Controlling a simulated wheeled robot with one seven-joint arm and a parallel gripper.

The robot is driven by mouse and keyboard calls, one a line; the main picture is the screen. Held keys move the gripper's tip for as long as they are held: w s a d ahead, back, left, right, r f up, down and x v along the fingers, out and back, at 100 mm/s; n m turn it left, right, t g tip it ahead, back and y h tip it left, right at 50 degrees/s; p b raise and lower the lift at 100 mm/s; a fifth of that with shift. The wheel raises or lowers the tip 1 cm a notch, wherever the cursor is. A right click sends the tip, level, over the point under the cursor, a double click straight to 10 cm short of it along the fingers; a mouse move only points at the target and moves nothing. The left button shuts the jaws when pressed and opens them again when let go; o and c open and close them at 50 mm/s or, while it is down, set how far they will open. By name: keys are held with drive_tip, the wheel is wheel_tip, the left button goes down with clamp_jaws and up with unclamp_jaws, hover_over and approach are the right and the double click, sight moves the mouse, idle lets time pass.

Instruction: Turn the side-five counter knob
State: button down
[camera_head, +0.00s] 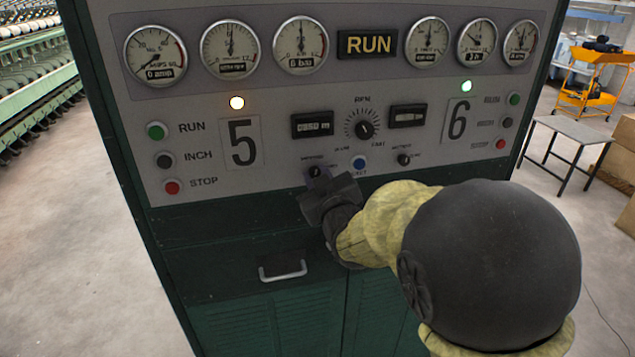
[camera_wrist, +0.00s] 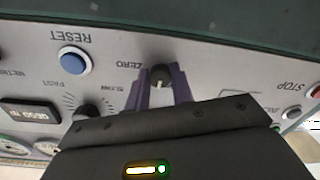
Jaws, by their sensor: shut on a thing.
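The side-five counter knob (camera_head: 316,171) is a small black knob on the grey panel, below the left counter window (camera_head: 312,124) and right of the big "5" plate (camera_head: 241,143). In the wrist view the knob (camera_wrist: 160,77) has a pale pointer line and stands beside the "ZERO" lettering. My gripper (camera_head: 317,178) is at the panel. In the wrist view its two purple fingers (camera_wrist: 160,88) lie on either side of the knob, closed on it. The counter digits are too small to read surely.
A blue reset button (camera_head: 359,163) and a matching right-hand knob (camera_head: 404,159) sit to the right. The RPM dial (camera_head: 364,129) is above. Green, black and red buttons (camera_head: 172,187) are at left. A drawer handle (camera_head: 282,271) sticks out below the panel.

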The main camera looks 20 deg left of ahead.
drive_tip(key=c, duration=2.2)
unclamp_jaws()
drive_tip(key=m+b, duration=0.2)
drive_tip(key=b, duration=0.1)
drive_tip(key=m+b, duration=0.1)
drive_tip(key=b, duration=0.2)
drive_tip(key=shift+f+m, duration=0.3)
drive_tip(key=shift+m, duration=0.1)
drive_tip(key=c, duration=2.2)
unclamp_jaws()
drive_tip(key=shift+r+m+t+b, duration=0.15)
drive_tip(key=shift+m+t+b, duration=0.1)
drive_tip(key=shift+m+b, duration=3.3)
drive_tip(key=shift+r+m+t+b, duration=0.15)
drive_tip(key=shift+m+t+b, duration=0.1)
drive_tip(key=shift+m+b, duration=3.25)
drive_tip(key=c, duration=1.2)
unclamp_jaws()
drive_tip(key=r+v, duration=0.1)
drive_tip(key=v, duration=1.4)
drive_tip(key=shift+s+b, duration=0.2)
drive_tip(key=shift+b, duration=0.25)
